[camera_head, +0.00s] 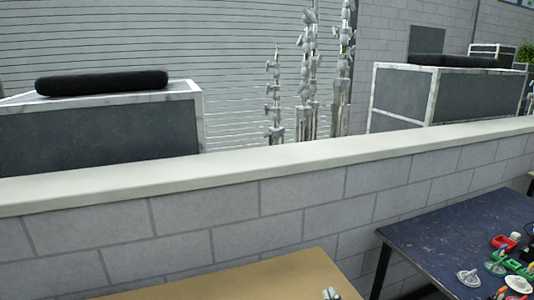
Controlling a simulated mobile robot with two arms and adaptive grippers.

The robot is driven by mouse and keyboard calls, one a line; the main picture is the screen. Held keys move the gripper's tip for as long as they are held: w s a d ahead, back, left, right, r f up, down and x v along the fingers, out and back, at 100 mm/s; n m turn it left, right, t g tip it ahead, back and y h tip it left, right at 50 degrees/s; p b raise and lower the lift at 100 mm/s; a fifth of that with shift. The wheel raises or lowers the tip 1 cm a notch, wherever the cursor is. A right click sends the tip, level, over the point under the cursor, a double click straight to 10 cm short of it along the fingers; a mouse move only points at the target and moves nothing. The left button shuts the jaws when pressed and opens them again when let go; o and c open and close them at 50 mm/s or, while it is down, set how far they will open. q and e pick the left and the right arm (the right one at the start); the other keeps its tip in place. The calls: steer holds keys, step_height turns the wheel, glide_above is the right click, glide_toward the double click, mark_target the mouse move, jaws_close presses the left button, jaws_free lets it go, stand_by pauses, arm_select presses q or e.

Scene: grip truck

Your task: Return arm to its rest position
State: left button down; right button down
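Neither of my arms can be made out clearly in the head view. A small silvery piece (331,294) shows at the bottom edge, over the tan tabletop (270,276). It is cut off by the frame, and I cannot tell what it is. No gripper fingers can be recognised.
A grey block wall with a pale ledge (250,164) crosses the view. Behind it stand grey cases (100,135) (405,93) and metal stands (306,90). A dark blue table (440,250) at right holds several small coloured items (503,242). The visible tan tabletop is mostly clear.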

steer(key=s+d+f+m+g+h, duration=0.1)
steer(key=s+d+f+m+g, duration=0.15)
steer(key=s+f+g, duration=0.35)
steer(key=s+d+f+m+g+h, duration=0.1)
steer(key=s+d+f, duration=0.25)
steer(key=f, duration=0.45)
steer(key=s+f+m+g, duration=0.1)
steer(key=s+f+g, duration=0.25)
steer(key=s, duration=0.45)
steer(key=s+f+m+g, duration=0.1)
steer(key=s+f+g, duration=0.25)
steer(key=s, duration=0.35)
step_height(320, 180, down, 27)
steer(key=s, duration=0.1)
steer(key=s+d+f+g, duration=0.1)
steer(key=s+f, duration=0.7)
steer(key=s+d+f, duration=0.2)
steer(key=s+f, duration=0.5)
steer(key=s, duration=0.2)
steer(key=shift+d+f+n+g+y, duration=0.3)
steer(key=shift+f+n+g, duration=0.05)
steer(key=shift+n+g, duration=0.1)
